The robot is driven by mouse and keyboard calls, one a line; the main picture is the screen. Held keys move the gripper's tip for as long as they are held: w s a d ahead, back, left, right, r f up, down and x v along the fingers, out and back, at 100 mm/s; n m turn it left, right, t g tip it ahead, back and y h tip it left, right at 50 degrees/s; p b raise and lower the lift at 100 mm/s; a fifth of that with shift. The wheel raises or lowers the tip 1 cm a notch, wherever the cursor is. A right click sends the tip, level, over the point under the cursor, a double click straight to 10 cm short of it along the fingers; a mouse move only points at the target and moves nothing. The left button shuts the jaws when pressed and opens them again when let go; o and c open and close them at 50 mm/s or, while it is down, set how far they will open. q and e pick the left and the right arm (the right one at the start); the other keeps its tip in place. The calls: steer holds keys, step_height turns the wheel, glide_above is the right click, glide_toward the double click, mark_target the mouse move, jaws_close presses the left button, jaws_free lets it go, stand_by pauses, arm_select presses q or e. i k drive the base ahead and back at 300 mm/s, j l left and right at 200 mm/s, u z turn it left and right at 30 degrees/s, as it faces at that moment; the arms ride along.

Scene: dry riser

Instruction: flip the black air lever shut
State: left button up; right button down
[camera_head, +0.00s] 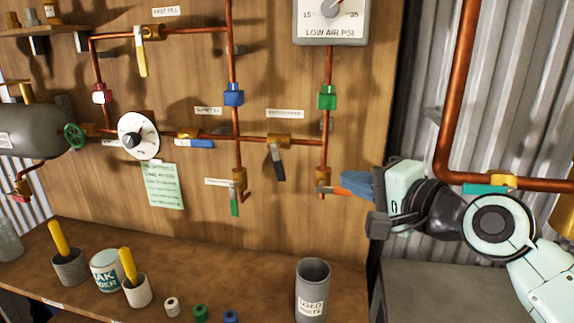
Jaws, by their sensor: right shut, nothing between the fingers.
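The black lever (278,165) hangs down, slightly tilted, from a brass valve (277,141) on the horizontal copper pipe. It lies across the line of that pipe. A small label (285,114) sits above the valve; its words are too small to read surely. My right gripper (349,188) is shut, to the right of and a little below the black lever, and clear of it. Its tips are by an orange piece beside the brass fitting (322,176) at the foot of the right-hand vertical pipe; I cannot tell whether they touch. My left gripper is not in view.
A blue lever (195,143), a green lever (234,204) and a yellow lever (140,57) are on nearby pipes. A white gauge (330,20) is above. A grey cup (312,290) stands on the bench below.

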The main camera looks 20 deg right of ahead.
mark_target(277, 163)
steer(key=k+j, duration=0.8)
